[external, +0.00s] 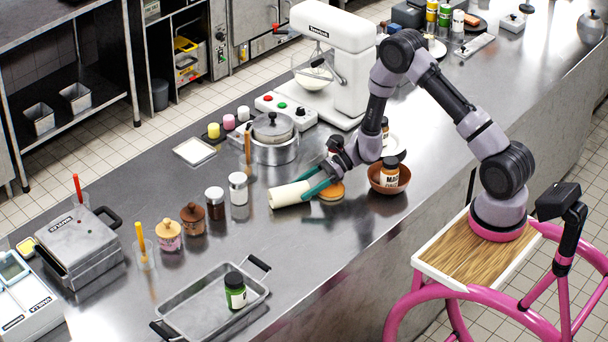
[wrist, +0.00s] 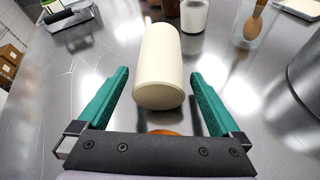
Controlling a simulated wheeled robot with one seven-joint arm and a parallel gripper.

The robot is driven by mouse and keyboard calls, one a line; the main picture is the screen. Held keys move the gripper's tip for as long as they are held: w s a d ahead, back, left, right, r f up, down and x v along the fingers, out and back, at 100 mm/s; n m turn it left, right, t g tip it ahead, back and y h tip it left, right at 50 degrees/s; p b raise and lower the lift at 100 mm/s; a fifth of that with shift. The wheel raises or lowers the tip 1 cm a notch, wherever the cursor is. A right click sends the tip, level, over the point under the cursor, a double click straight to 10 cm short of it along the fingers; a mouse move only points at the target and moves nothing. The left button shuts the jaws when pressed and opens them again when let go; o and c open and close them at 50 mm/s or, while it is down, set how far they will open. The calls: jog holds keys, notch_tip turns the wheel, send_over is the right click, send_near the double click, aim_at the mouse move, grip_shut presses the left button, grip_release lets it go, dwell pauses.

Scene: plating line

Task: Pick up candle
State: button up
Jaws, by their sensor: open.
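The candle is a plain cream cylinder (external: 289,195) lying on its side on the steel counter in the external view. In the wrist view the candle (wrist: 158,62) points away from me, with its near end between my green fingers. My gripper (external: 305,180) is low over the counter at the candle's right end. In the wrist view my gripper (wrist: 158,76) is open, with a visible gap between each finger and the candle.
A round orange-brown item (external: 333,191) lies under my gripper. A brown bowl with a jar (external: 388,184) stands to the right. A white-lidded jar (external: 238,188) and a pot (external: 274,150) stand behind the candle. A metal tray (external: 190,309) lies in front; the counter between is clear.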

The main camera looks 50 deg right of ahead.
jog(key=shift+c, duration=0.3)
jog(key=shift+a, duration=0.1)
grip_shut()
jog(key=shift+w, duration=0.1)
